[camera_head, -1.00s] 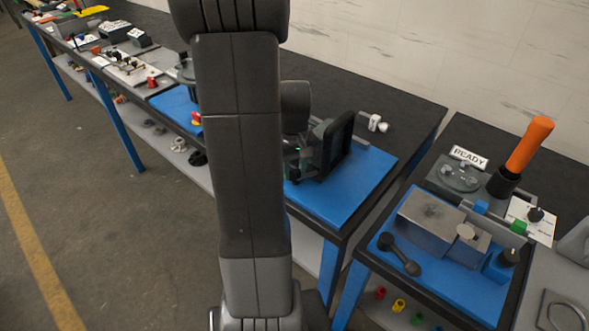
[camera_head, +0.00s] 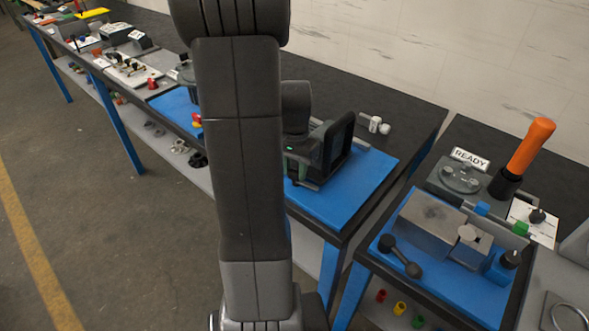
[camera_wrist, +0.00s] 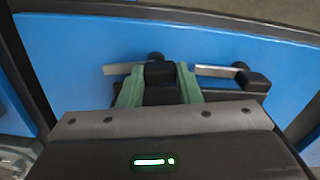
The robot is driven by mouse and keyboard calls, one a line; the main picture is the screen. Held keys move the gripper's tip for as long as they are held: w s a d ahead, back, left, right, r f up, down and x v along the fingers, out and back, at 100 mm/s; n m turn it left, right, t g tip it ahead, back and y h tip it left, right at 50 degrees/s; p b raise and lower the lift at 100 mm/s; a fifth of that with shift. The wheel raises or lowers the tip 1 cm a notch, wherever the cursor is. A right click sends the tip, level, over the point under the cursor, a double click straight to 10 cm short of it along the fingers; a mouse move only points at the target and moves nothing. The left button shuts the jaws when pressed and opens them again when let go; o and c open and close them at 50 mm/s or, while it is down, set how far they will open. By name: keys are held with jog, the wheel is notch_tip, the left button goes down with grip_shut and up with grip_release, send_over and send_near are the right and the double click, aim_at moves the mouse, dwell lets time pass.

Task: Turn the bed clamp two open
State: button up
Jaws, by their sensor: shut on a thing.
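My gripper (camera_wrist: 158,90) has two green fingers, closed on a dark block-like handle (camera_wrist: 158,72) over the blue mat (camera_wrist: 85,50) in the wrist view. The handle appears to belong to a bed clamp; no label shows which one. A second dark knob (camera_wrist: 254,80) sits to the right.
A grey metal strip (camera_wrist: 222,71) runs behind the fingers. Small pale cylindrical parts (camera_head: 375,124) stand on the bench behind my gripper. To the right, a separate bench holds a grey block (camera_head: 430,222), an orange handle (camera_head: 530,145) and a READY sign (camera_head: 469,157).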

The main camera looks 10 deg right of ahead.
aim_at(295, 171)
jog(key=shift+w+m, duration=0.1)
jog(key=shift+m, duration=1)
jog(key=o, duration=1)
notch_tip(295, 171, up, 14)
jog(key=shift+f, duration=0.1)
notch_tip(295, 171, down, 14)
jog(key=shift+r, duration=0.1)
